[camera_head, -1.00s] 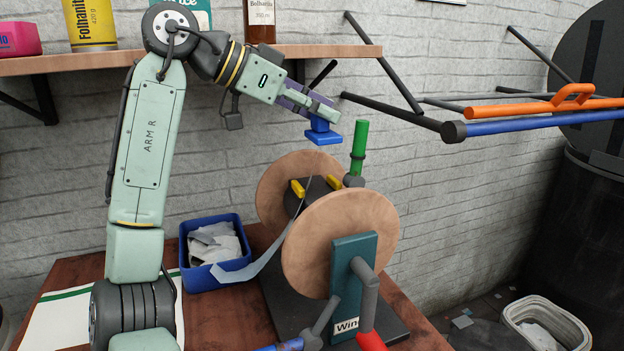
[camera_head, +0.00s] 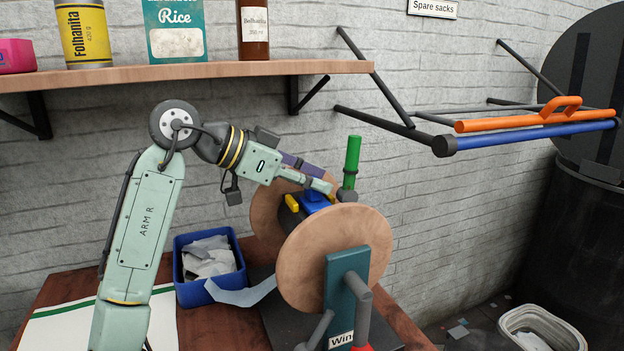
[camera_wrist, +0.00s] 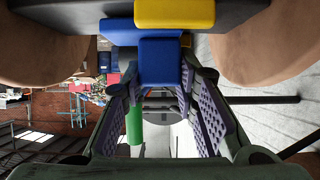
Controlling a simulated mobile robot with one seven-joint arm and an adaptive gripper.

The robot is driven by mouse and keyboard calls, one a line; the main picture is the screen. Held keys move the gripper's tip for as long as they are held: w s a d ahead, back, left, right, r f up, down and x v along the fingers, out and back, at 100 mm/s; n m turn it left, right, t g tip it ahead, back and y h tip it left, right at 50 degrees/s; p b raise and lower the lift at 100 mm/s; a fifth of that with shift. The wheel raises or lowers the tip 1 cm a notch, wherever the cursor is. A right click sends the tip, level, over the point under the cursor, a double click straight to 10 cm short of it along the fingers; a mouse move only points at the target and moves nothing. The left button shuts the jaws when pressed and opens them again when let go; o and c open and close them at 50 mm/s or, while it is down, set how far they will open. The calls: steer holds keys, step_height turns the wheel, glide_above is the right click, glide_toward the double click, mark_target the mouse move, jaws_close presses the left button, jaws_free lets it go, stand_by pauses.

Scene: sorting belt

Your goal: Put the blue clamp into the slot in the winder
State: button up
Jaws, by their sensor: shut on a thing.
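The winder stands on the table with two tan discs (camera_head: 335,262) and a teal post (camera_head: 345,290). Between the discs is a dark hub with yellow blocks (camera_head: 291,203). The blue clamp (camera_head: 314,199) is down between the discs, at the hub beside the yellow block. My gripper (camera_head: 318,186) is shut on the clamp from above. In the wrist view the clamp (camera_wrist: 160,62) sits between the ridged finger pads, close against a yellow block (camera_wrist: 174,13) and the dark hub. How deep it sits in the slot is hidden.
A green handle (camera_head: 352,160) rises just right of my gripper. A blue bin (camera_head: 200,292) with scraps stands left of the winder, with a grey strip (camera_head: 240,294) near it. A shelf (camera_head: 190,75) and a wall rack with a blue bar (camera_head: 530,134) are above.

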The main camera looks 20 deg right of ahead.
steer(key=o, duration=1)
steer(key=shift+f, duration=0.1)
steer(key=shift+a+r, duration=0.1)
steer(key=shift+r, duration=0.1)
steer(key=b+v, duration=0.1)
steer(key=v, duration=1.1)
steer(key=shift+b, duration=0.4)
